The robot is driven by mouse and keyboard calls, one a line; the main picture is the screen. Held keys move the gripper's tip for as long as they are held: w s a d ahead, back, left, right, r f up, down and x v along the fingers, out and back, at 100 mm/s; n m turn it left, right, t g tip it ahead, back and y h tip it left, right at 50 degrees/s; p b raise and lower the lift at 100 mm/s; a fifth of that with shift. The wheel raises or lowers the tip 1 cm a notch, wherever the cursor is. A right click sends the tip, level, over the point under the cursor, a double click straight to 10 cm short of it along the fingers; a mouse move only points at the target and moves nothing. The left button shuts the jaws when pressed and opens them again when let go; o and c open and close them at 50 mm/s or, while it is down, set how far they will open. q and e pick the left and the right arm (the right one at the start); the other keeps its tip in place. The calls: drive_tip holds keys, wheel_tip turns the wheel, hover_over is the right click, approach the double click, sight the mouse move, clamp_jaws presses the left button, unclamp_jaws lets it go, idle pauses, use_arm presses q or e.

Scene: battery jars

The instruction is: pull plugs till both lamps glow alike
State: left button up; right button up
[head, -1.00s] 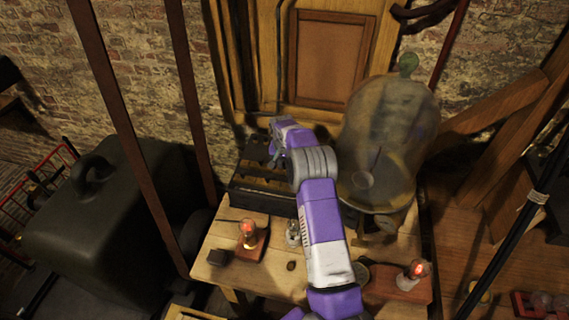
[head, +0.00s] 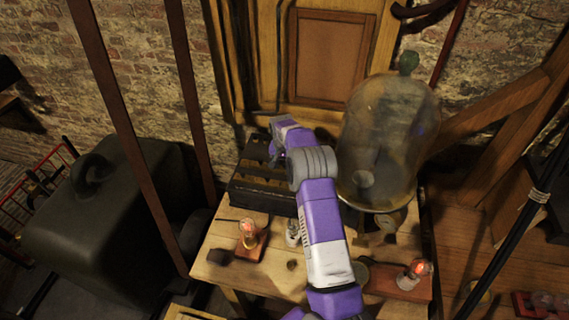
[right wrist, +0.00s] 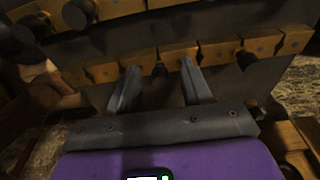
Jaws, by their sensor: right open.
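Dark plugs sit in two rows of brass blocks in the right wrist view; one plug (right wrist: 247,61) stands right of my fingers, and two others (right wrist: 79,14) are at the upper left. In the head view the dark plug box (head: 262,192) stands at the back of the table, partly hidden by my arm. The left lamp (head: 248,232) and right lamp (head: 414,271) both glow reddish orange. My left gripper is out of view.
A large glass bell jar (head: 388,140) stands close to the right of my arm. The wooden table (head: 222,273) has some bare top at its front left. A dark rounded case (head: 115,225) stands left of the table, and a wooden-framed panel (head: 330,60) rises behind.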

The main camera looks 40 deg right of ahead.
wheel_tip(320, 180, up, 8)
drive_tip(key=shift+s+a+f, duration=0.25)
drive_tip(key=shift+s+a, duration=0.1)
drive_tip(key=shift+a, duration=0.1)
